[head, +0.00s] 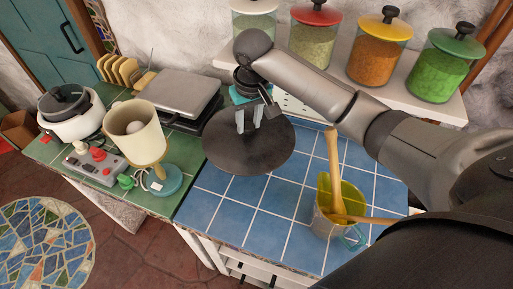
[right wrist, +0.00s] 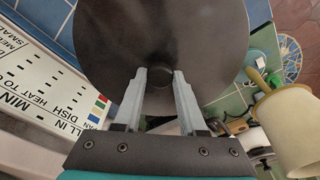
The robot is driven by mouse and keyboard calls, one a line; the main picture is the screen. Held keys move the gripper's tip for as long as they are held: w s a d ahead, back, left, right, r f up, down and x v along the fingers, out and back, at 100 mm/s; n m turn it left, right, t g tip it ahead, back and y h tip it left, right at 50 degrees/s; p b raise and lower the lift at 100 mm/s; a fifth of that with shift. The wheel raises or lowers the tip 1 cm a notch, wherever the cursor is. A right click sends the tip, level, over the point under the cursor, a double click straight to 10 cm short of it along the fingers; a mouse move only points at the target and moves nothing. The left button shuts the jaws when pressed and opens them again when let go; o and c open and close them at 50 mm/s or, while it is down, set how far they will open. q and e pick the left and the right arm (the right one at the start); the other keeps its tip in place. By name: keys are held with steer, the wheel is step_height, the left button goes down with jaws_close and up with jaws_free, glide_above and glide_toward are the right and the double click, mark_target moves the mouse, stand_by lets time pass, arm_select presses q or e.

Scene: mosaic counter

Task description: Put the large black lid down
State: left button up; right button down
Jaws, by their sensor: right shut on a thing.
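The large black lid (head: 235,155) is a wide dark disc over the back of the blue-tiled counter (head: 260,205), near the seam with the green tiles. Its face fills the upper middle of the right wrist view (right wrist: 120,45). My right gripper (head: 249,121) is above the lid, with its two grey fingers shut on the lid's small central knob (right wrist: 160,77). The lid looks about level. I cannot tell whether its underside touches the tiles. My left gripper is not in view.
A mug with wooden utensils (head: 328,223) stands at the front right. A cream lamp-like cup (head: 137,130) on a teal base, a grey grill (head: 178,95) and a white pot (head: 73,118) stand left. Spice jars (head: 378,52) line the back shelf. Blue tiles in front are clear.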

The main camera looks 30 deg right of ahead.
step_height(320, 180, down, 15)
steer(key=shift+w+r+b, duration=0.1)
steer(key=shift+b, duration=0.7)
steer(key=shift+c, duration=2.4)
jaws_free()
